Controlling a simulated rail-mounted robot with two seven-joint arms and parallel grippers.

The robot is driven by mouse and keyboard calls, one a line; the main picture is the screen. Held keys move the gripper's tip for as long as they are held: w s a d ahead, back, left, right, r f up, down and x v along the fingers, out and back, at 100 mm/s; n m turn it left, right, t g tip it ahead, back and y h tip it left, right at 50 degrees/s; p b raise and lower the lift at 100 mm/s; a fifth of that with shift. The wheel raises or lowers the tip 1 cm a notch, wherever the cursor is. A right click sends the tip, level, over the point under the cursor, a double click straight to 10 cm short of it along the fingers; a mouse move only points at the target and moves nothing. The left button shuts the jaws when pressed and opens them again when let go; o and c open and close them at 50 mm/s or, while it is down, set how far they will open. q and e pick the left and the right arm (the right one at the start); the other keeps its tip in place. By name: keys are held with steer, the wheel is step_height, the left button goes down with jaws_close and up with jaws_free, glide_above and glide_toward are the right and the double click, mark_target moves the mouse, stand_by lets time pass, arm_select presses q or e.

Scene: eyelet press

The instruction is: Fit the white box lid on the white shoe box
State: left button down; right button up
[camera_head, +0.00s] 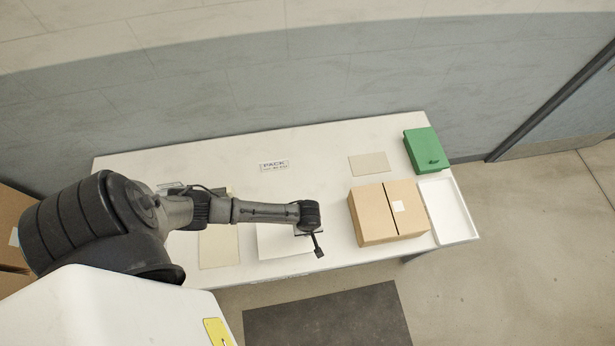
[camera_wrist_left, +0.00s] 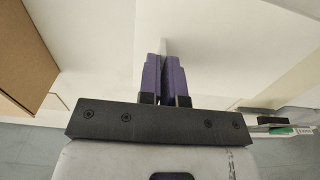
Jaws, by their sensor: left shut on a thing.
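My left gripper (camera_head: 312,240) is over the front middle of the table, pointing down at the right side of a white, flat-topped box-like piece (camera_head: 278,240). In the left wrist view its purple fingers (camera_wrist_left: 166,72) are close together on a thin white edge, which I take to be the white box lid (camera_wrist_left: 164,47). White surfaces fill the view around the fingers. I cannot tell the lid from the white shoe box clearly, or whether the lid is seated on it. The arm hides part of the piece. My right gripper is not in view.
A brown carton (camera_head: 375,228) stands to the right of my gripper. Beyond it are a shallow white tray (camera_head: 467,235) and a green box (camera_head: 425,150). Beige mats lie at the back (camera_head: 369,164) and left (camera_head: 218,247). A PACK label (camera_head: 274,166) lies mid-table.

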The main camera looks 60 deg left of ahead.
arm_select(q)
steer(key=shift+f, duration=0.2)
steer(key=c, duration=1.2)
jaws_free()
step_height(320, 180, up, 14)
steer(key=shift+f+p, duration=0.1)
steer(key=shift+p, duration=0.5)
